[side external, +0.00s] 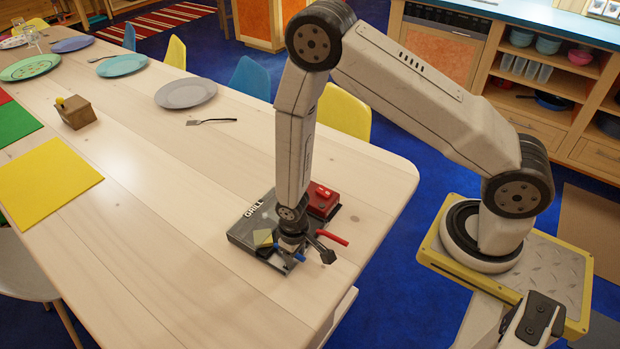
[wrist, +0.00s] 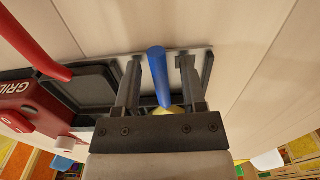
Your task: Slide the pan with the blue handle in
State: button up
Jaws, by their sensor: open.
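The grill (side external: 241,231) is a dark flat unit with "GRILL" lettering and a red control box (side external: 322,199), near the table's right end. The blue handle (wrist: 157,74) of one pan lies between the two fingers of my open gripper (wrist: 158,66) in the wrist view, with no clear contact. The blue handle also shows small beside my gripper (side external: 306,250) in the side view. A red handle (side external: 332,238) belongs to another, dark pan (wrist: 86,84).
The wooden table (side external: 200,160) is bare around the grill. A fork (side external: 211,121), a grey plate (side external: 185,93), a small brown box (side external: 75,112) and a yellow mat (side external: 48,183) lie farther left. The table's rounded right edge is close to the grill.

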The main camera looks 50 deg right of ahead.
grip_shut()
jog(key=shift+w, duration=0.2)
jog(key=shift+w, duration=1.15)
grip_release()
jog(key=shift+r, duration=0.1)
